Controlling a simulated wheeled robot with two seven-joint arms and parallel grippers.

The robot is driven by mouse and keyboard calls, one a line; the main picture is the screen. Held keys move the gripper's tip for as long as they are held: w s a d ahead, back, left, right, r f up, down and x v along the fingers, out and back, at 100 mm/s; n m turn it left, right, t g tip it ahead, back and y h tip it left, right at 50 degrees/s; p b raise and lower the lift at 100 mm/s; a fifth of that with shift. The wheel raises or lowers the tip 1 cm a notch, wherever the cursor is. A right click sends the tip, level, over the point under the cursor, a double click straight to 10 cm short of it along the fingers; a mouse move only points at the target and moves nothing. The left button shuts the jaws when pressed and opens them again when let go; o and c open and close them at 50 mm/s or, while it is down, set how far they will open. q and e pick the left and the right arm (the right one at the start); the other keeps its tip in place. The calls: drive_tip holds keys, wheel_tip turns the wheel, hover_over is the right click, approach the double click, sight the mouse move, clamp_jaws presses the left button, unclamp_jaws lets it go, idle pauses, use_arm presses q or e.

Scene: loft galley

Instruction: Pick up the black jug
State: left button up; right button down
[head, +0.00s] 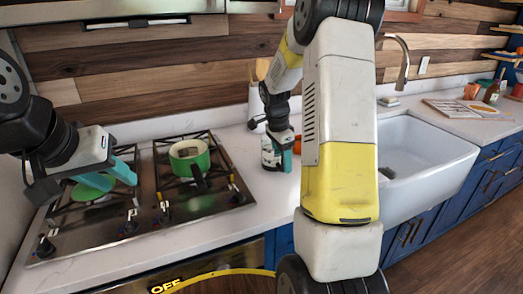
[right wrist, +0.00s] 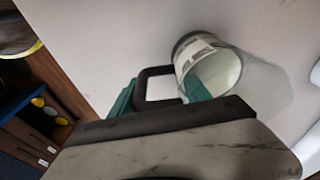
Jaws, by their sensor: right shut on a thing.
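The black jug (head: 268,155) is on the counter between the stove and the sink in the head view, partly hidden by my right arm. In the right wrist view the jug (right wrist: 187,45) shows a dark rim, a pale label, a clear body and a black handle. My right gripper (head: 284,140) is at the jug with its teal fingers shut on it; the exact contact is partly hidden. Whether the jug is clear of the counter I cannot tell. My left gripper (head: 124,168) is open and empty over the left part of the stove.
A green pot (head: 189,155) stands on the stove (head: 150,215), its handle toward the front. A green pan (head: 92,187) lies beneath my left gripper. The white sink (head: 425,160) is to the right. A utensil holder (head: 256,95) stands behind the jug.

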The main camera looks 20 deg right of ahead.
drive_tip(key=shift+r, duration=0.2)
drive_tip(key=shift+r, duration=1.75)
drive_tip(key=s+a+r, duration=0.1)
drive_tip(key=s+a, duration=0.1)
drive_tip(key=s, duration=1.3)
drive_tip(key=shift+s+a, duration=0.2)
drive_tip(key=shift+s, duration=0.15)
drive_tip(key=shift+r, duration=0.1)
drive_tip(key=shift+s, duration=0.15)
